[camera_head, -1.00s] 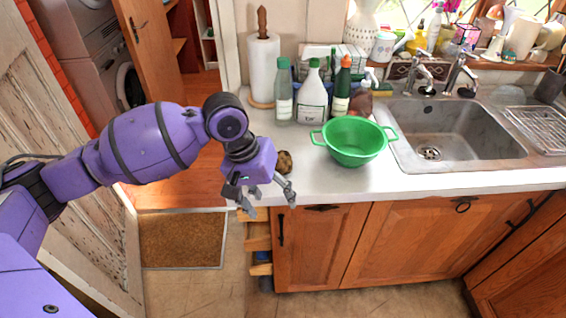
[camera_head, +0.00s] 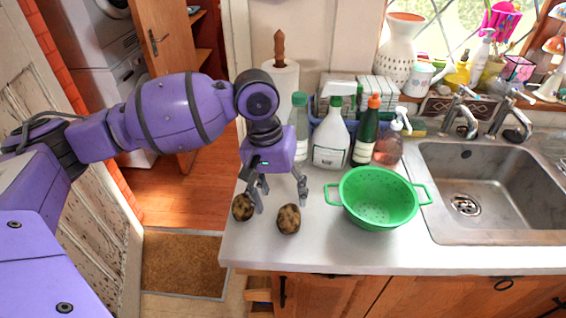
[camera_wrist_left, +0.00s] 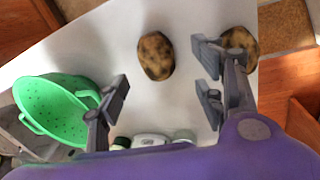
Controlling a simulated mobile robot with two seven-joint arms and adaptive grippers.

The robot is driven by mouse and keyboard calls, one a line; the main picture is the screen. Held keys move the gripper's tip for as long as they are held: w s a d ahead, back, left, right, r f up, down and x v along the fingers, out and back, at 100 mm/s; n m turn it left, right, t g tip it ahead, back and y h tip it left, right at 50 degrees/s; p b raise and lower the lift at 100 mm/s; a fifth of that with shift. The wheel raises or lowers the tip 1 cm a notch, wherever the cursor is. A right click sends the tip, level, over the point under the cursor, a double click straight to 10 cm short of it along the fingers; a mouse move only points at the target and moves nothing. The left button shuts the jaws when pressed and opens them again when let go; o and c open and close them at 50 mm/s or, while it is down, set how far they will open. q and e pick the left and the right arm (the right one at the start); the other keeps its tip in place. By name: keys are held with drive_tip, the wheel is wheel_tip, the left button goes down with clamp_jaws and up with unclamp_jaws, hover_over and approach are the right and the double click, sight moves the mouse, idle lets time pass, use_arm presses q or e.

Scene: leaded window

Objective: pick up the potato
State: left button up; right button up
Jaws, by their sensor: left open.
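A brown, dark-spotted potato (camera_head: 289,219) lies on the white counter near its front edge. A second, similar potato (camera_head: 243,207) lies to its left, close to the counter's left edge. My left gripper (camera_head: 281,198) is open and points down, its fingers just behind the first potato and to the right of the second. In the left wrist view the first potato (camera_wrist_left: 156,55) shows ahead of the gap between the spread fingers (camera_wrist_left: 162,85), with nothing between them. The second potato (camera_wrist_left: 240,42) is partly hidden behind one finger there. My right gripper is not in view.
A green colander (camera_head: 378,200) stands right of the potatoes. Behind are a white spray bottle (camera_head: 331,140), a dark green bottle (camera_head: 366,135), a soap dispenser (camera_head: 390,145) and a paper towel roll (camera_head: 279,85). The sink (camera_head: 495,190) is at right. The counter front is clear.

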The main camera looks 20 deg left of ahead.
sight(288, 212)
use_arm(q)
drive_tip(key=shift+s+d+f, duration=0.15)
drive_tip(key=shift+d+f, duration=0.05)
drive_tip(key=shift+f, duration=0.4)
drive_tip(key=shift+s+d+f, duration=0.15)
drive_tip(key=shift+d+f, duration=0.05)
drive_tip(key=shift+f, duration=0.35)
drive_tip(key=f, duration=0.2)
drive_tip(key=w+f, duration=0.1)
drive_tip(key=shift+d+f, duration=0.25)
drive_tip(key=shift+d, duration=0.15)
drive_tip(key=shift+s, duration=0.1)
drive_tip(key=c, duration=1.2)
drive_tip(key=shift+c, duration=0.2)
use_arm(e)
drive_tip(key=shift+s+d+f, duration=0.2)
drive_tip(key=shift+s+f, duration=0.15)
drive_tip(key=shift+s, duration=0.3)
